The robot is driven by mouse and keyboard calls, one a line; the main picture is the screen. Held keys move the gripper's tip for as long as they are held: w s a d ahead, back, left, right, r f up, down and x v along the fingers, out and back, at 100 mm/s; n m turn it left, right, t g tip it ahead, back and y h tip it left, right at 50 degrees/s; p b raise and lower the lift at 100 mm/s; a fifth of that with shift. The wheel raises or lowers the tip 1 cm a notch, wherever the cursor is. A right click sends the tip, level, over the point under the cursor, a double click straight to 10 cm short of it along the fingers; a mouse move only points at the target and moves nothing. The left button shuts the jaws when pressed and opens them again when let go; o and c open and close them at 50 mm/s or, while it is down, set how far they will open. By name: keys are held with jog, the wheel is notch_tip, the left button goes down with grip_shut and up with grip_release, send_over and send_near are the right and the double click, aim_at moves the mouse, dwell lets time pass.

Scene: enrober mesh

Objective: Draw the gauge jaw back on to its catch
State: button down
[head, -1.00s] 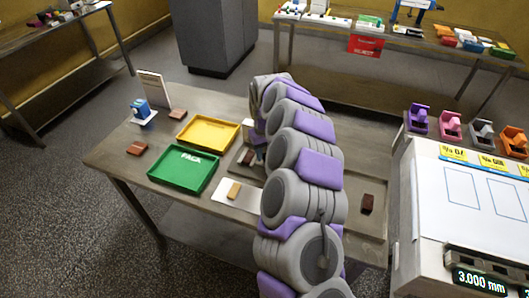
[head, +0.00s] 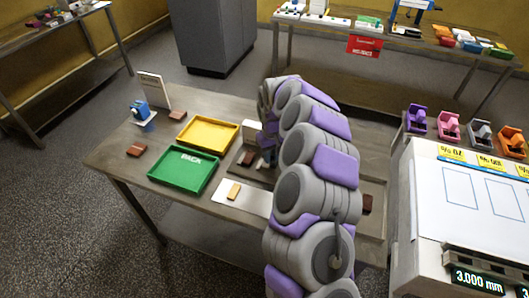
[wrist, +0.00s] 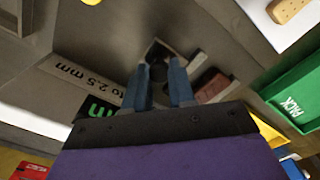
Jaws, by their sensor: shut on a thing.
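The gauge lies on the steel table, partly behind my arm in the head view. In the wrist view its light plate (wrist: 85,84) carries print ending "to 2.5 mm". My gripper (wrist: 158,72) points down at it, its two blue-grey fingers shut on a dark, rounded piece that looks like the gauge jaw (wrist: 157,68). A brown block (wrist: 212,85) lies by a pale bar just right of the fingers; it also shows in the head view (head: 248,158). The catch cannot be made out.
A green tray (head: 184,171) and a yellow tray (head: 207,133) stand left of the gauge. A white pad (head: 252,202) with a tan piece (head: 234,191) lies in front. Brown blocks lie around. A white cabinet (head: 460,215) at right has a 3.000 mm display (head: 478,280).

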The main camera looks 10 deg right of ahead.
jog(key=shift+s+d, duration=0.55)
jog(key=shift+d, duration=0.35)
jog(key=shift+f, duration=0.1)
jog(key=shift+a, duration=0.1)
jog(key=c, duration=1.3)
grip_release()
jog(key=o, duration=0.4)
jog(key=shift+d, duration=0.25)
jog(key=shift+a+r, duration=0.1)
jog(key=shift+r, duration=0.1)
